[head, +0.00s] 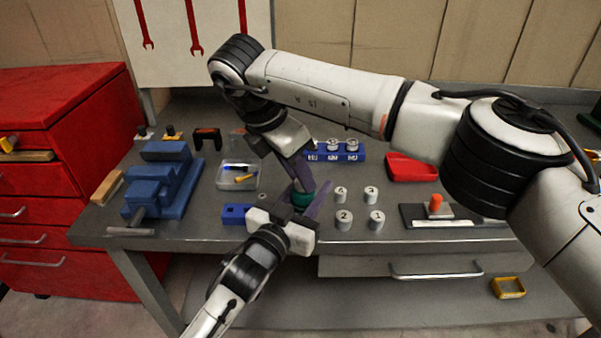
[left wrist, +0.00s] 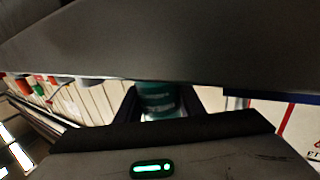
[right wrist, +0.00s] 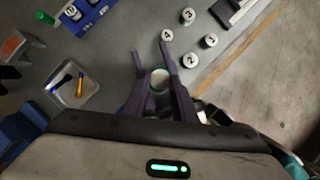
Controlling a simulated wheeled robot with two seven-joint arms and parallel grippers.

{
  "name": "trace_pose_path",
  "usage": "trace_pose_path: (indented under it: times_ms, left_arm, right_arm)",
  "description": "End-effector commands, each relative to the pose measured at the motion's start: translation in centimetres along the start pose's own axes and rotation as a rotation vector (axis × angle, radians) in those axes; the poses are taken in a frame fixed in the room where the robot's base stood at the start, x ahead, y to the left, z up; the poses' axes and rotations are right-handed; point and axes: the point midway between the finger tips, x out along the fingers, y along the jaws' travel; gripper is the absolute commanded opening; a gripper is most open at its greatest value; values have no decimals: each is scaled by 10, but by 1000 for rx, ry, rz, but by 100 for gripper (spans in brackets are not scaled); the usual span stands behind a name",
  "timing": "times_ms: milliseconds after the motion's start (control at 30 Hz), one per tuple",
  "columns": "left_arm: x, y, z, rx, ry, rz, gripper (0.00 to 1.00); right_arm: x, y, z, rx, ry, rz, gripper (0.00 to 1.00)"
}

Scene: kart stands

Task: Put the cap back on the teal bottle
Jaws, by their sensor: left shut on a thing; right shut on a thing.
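The teal bottle (head: 303,201) is near the table's front edge, between the fingers of my left gripper (head: 303,206), which is shut on it. Its teal side also shows between the fingers in the left wrist view (left wrist: 158,97). My right gripper (head: 303,184) comes down from above with its fingers just over the bottle. In the right wrist view a pale round cap (right wrist: 159,79) with a teal rim sits between the right fingers, which are shut on it. The head view hides the cap behind the fingers, and I cannot tell whether it touches the bottle's neck.
Several numbered white cylinders (head: 344,219) stand just right of the grippers. A blue block (head: 235,214) and a clear tray (head: 224,181) with pens lie left. A blue vise (head: 165,184) is farther left. A red bin (head: 411,168) and a dark plate (head: 412,214) are right.

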Motion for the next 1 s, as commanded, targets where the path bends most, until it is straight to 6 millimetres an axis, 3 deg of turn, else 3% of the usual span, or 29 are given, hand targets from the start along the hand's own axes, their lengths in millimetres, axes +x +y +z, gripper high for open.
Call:
trace_pose_path:
  times_ms: [300, 333, 433, 767, 1000]
  left_arm:
    - [0, 0, 1, -2, -3, 0, 0]
    - [0, 0, 1, -2, -2, 0, 0]
    - [0, 0, 1, -2, -2, 0, 0]
    - [0, 0, 1, -1, -2, -1, 0]
    - [0, 0, 1, -1, -2, -1, 0]
  right_arm:
    - [0, 0, 1, 16, 0, -6, 4]
    - [0, 0, 1, 16, 0, -6, 28]
    - [0, 0, 0, 15, 1, -5, 43]
    - [-2, 0, 1, 14, 1, -5, 43]
    - [-27, 0, 12, 16, 0, -3, 43]
